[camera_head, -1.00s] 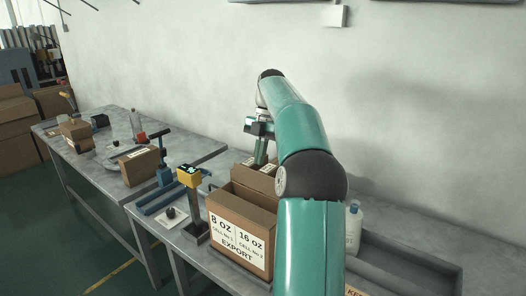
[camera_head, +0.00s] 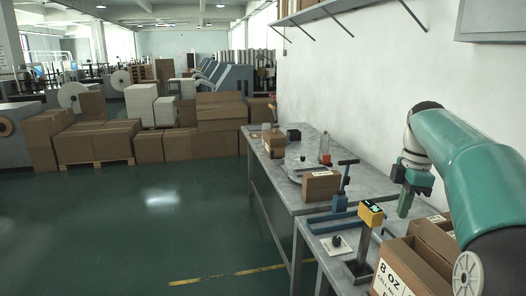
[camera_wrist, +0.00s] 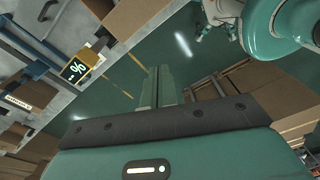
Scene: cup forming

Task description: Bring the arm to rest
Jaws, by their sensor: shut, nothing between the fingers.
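My gripper (camera_head: 405,205) hangs at the end of my teal arm at the right of the head view, above the table beside the open cartons. Its fingers are shut together and empty. In the wrist view the two green fingers of my gripper (camera_wrist: 158,88) lie side by side, with the green floor behind them. Part of my arm runs off the right edge of the head view.
An export carton (camera_head: 397,268) stands below my arm, with another carton (camera_head: 434,238) behind it. A yellow display on a post (camera_head: 371,214) stands left of them. A blue press (camera_head: 342,190) and a small box (camera_head: 320,186) sit further along the tables. The floor (camera_head: 160,225) at left is clear.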

